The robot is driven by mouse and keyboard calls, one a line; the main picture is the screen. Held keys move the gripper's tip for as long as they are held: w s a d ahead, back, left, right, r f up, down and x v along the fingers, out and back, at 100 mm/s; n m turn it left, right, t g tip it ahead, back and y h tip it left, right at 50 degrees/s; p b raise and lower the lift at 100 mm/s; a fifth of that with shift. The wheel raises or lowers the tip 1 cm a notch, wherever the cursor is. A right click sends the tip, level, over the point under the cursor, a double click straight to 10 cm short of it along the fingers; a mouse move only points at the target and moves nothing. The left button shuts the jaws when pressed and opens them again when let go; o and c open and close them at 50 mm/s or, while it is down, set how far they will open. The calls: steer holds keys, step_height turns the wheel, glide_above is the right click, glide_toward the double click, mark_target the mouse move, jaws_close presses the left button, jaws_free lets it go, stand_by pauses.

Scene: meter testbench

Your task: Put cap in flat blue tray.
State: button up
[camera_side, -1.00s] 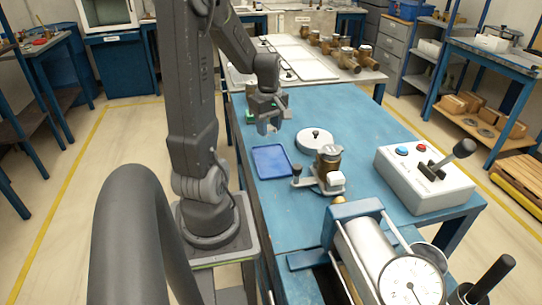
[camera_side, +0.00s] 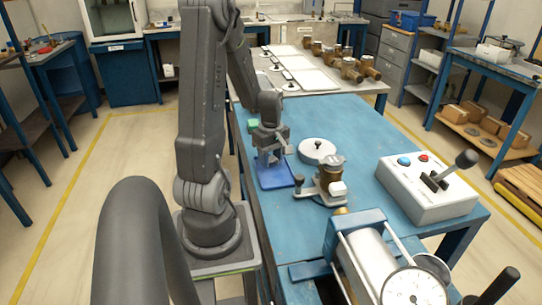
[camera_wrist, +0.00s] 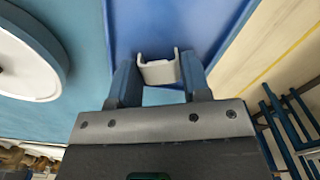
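The flat blue tray (camera_side: 283,182) lies on the left part of the blue table. My gripper (camera_side: 270,160) points down over the tray's far part. In the wrist view the fingers (camera_wrist: 160,75) are closed against the sides of a small white U-shaped piece, apparently the cap (camera_wrist: 158,70). The tray (camera_wrist: 205,25) fills the background beyond it. I cannot tell whether the cap touches the tray. In the side view the fingers hide the cap.
A round white lid (camera_side: 317,150) with a dark knob is right of the tray. A control box (camera_side: 430,185) with a lever is at the right. A cylinder with a dial gauge (camera_side: 408,290) is in front.

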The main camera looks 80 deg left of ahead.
mark_target(271, 158)
steer(key=o, duration=0.3)
steer(key=shift+o, duration=0.2)
step_height(271, 158, up, 12)
steer(key=w+d+r+m+t+y, duration=0.1)
steer(key=w+d+r+m, duration=0.15)
steer(key=d+m, duration=0.35)
steer(key=w+d+r+m+t, duration=0.1)
steer(key=w+d+r+m, duration=0.2)
steer(key=d, duration=0.5)
steer(key=s+d+m+t, duration=0.1)
steer(key=s+d+m, duration=0.1)
steer(key=d+m, duration=0.4)
steer(key=s+d+r+m+t+h, duration=0.1)
steer(key=d+m+t, duration=0.1)
steer(key=d+m, duration=0.5)
steer(key=shift+s+d+r+t, duration=0.25)
steer(key=shift+s+d+t, duration=0.1)
steer(key=shift+d, duration=0.4)
